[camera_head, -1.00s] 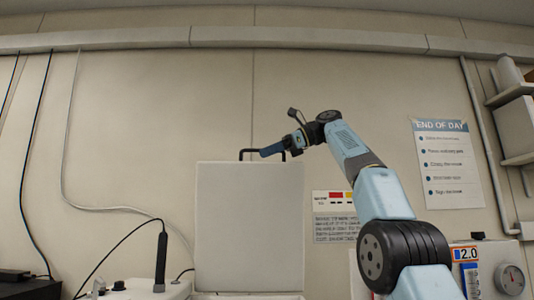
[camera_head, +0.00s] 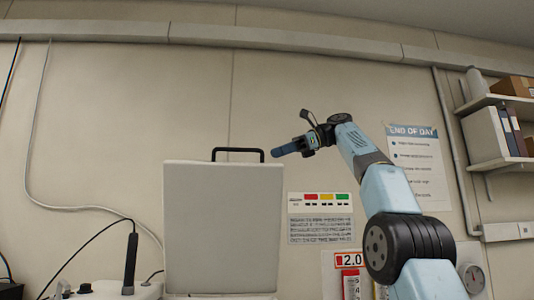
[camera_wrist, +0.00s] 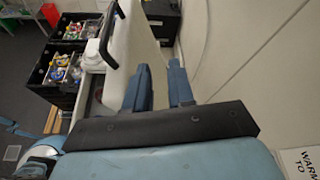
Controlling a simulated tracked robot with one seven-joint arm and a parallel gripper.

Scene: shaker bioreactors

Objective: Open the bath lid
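The bath lid (camera_head: 222,230) stands upright as a pale grey panel in the head view, with a black bar handle (camera_head: 238,151) on its top edge. In the wrist view the lid (camera_wrist: 128,45) is a white slab left of the fingers, with the black handle (camera_wrist: 109,40) beside it. My gripper (camera_head: 276,152) is just right of the handle in the head view, apart from it. The wrist view shows its two blue fingers (camera_wrist: 160,70) apart with nothing between them. The bath below the lid is mostly hidden in the head view.
A wall stands close behind the lid, with a colour-marked notice (camera_head: 320,218) and an END OF DAY poster (camera_head: 415,165). Shelves (camera_head: 500,160) are at the right. A white device with a black probe (camera_head: 130,260) is at lower left. Black crates (camera_wrist: 52,85) show in the wrist view.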

